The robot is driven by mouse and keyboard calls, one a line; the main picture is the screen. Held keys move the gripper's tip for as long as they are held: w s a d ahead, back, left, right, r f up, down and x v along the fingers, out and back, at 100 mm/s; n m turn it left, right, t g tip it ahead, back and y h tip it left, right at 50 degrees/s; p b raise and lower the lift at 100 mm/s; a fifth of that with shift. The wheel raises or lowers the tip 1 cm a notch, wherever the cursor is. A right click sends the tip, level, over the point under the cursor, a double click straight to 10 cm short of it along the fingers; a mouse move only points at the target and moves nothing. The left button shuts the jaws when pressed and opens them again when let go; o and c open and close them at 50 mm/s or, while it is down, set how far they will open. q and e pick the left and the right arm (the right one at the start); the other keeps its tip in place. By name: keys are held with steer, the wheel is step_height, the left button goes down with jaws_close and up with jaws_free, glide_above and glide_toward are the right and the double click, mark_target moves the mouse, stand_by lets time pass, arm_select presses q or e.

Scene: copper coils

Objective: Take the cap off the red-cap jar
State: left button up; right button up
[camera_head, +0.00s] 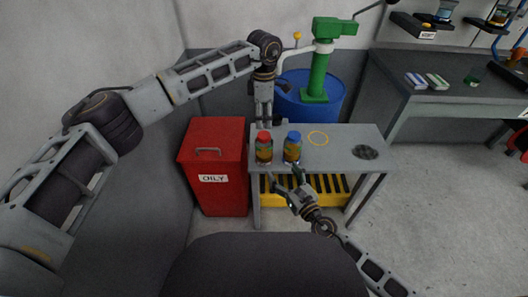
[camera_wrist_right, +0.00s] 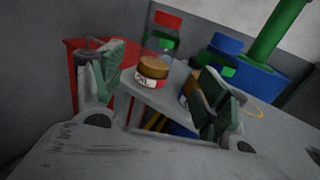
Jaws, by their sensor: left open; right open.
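The red-cap jar (camera_head: 264,152) stands upright near the front left of the grey table, its red cap (camera_head: 263,136) on it. In the right wrist view the jar (camera_wrist_right: 153,68) shows amber contents and a pale label, between my fingers but beyond them. The blue-cap jar (camera_head: 293,152) stands just right of it; in the wrist view a finger partly covers it. My left gripper (camera_head: 267,122) is open, pointing down just above and behind the red cap; exact clearance is unclear. My right gripper (camera_head: 284,178) is open and empty, in front of and below the jars.
The grey table (camera_head: 340,144) bears a yellow ring (camera_head: 318,138) and a dark round patch (camera_head: 365,152). A red bin (camera_head: 214,185) stands close at its left. A blue barrel (camera_head: 325,92) with a green pump (camera_head: 314,80) stands behind. The table's right half is mostly clear.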

mark_target(268, 152)
steer(key=shift+w, duration=0.1)
stand_by(0.3)
steer(key=shift+x, duration=6.75)
jaws_close()
arm_select(q)
steer(key=shift+m, duration=0.4)
